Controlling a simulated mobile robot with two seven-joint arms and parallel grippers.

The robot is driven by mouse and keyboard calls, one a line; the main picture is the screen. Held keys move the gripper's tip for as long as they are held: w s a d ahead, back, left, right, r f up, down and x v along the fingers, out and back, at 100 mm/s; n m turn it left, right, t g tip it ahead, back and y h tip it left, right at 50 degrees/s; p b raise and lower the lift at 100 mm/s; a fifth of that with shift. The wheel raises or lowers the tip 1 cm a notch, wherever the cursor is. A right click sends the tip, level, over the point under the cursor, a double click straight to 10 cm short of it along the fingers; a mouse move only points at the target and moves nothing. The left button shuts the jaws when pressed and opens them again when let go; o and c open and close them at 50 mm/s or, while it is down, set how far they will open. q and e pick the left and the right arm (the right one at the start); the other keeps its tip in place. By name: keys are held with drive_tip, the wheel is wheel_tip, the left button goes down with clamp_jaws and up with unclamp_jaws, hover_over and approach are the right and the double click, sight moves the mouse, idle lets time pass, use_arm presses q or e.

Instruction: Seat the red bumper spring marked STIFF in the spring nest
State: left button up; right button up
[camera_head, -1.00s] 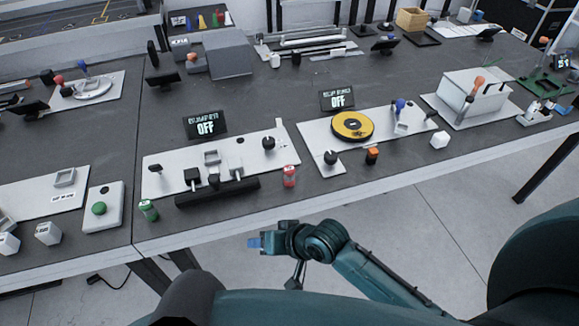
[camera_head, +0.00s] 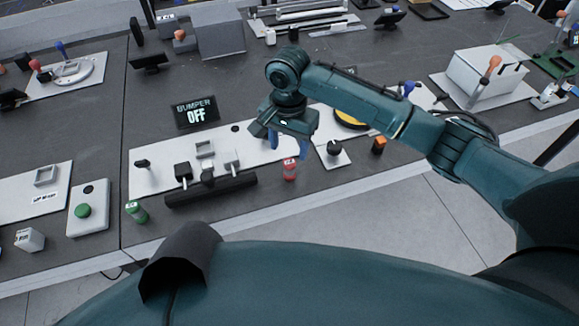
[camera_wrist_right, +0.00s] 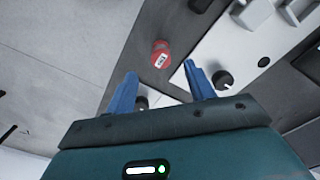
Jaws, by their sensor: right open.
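The red spring (camera_head: 289,168) with a white label stands upright on the dark table, by the right front of the white bumper plate (camera_head: 146,182). It also shows in the right wrist view (camera_wrist_right: 160,54), just beyond the fingertips; its label is too small to read. My right gripper (camera_head: 289,147) is open and empty, pointing down above the red spring; its blue fingers also show in the right wrist view (camera_wrist_right: 160,70). A square grey holder (camera_head: 205,149) is on the plate; I cannot tell whether it is the spring nest. My left gripper is out of view.
A green labelled spring (camera_head: 137,211) stands left of a black bar (camera_head: 211,190) along the plate's front. A black knob (camera_head: 334,148) and an orange-topped block (camera_head: 379,145) are to the right.

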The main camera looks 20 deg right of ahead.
sight(289, 162)
wheel_tip(289, 162, down, 9)
drive_tip(key=shift+w+d+f, duration=0.1)
drive_tip(key=shift+f, duration=0.05)
idle(0.4)
drive_tip(key=c, duration=1.1)
